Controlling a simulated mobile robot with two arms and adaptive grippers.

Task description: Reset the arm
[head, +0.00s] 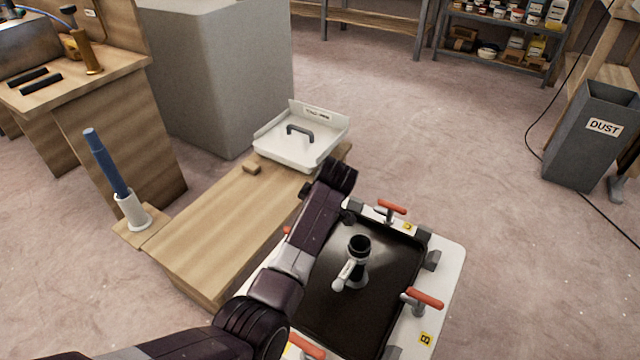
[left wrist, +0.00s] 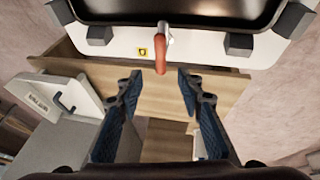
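My left arm (head: 285,270) reaches in from the lower left of the head view, across the near side of a white panel with a dark recessed centre. Its wrist end (head: 337,178) is above the far left corner of the panel. The gripper's fingers are mostly hidden there. In the left wrist view my left gripper (left wrist: 161,76) is open, with two blue-backed fingers apart and nothing between them. A red clamp handle (left wrist: 162,56) on the white panel (left wrist: 205,50) shows just beyond the fingertips. I cannot tell whether they touch it. My right gripper is in neither view.
A low wooden bench (head: 215,230) carries a white tray lid (head: 282,148) with a grey handle. A blue-handled tool (head: 105,160) stands in a white holder at left. A dark post (head: 357,262) rises from the panel's middle. Floor at right is clear up to the dust bin (head: 580,150).

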